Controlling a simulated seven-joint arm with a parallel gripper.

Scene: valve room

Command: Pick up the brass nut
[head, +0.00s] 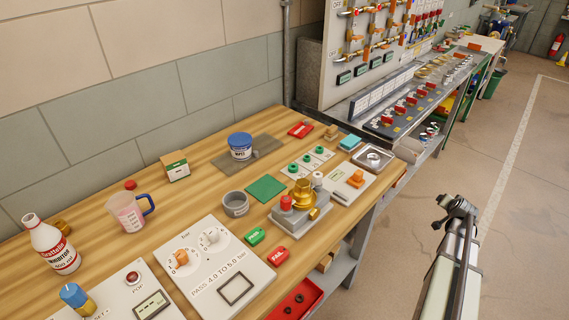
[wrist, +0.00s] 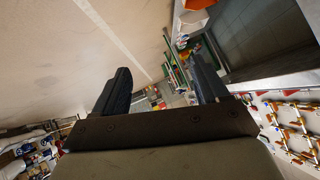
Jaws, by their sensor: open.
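A small brass-coloured piece (head: 62,227) sits at the left end of the wooden workbench, partly hidden behind a white bottle (head: 52,246). It may be the brass nut, but I cannot tell its shape for sure. A larger brass valve body (head: 303,194) stands on a grey block near the bench's front edge. My gripper (wrist: 160,66) is open in the wrist view, with nothing between its two dark fingers. It points across the room, away from the bench top. In the head view my arm is at the right, over the floor and clear of the bench.
The workbench (head: 210,170) also holds a pink-filled jug (head: 130,211), a blue-lidded tub (head: 240,146), a grey cup (head: 235,204), a gauge panel (head: 213,265) and a metal dish (head: 373,157). A red bin (head: 297,300) is below the front edge. The floor at right is open.

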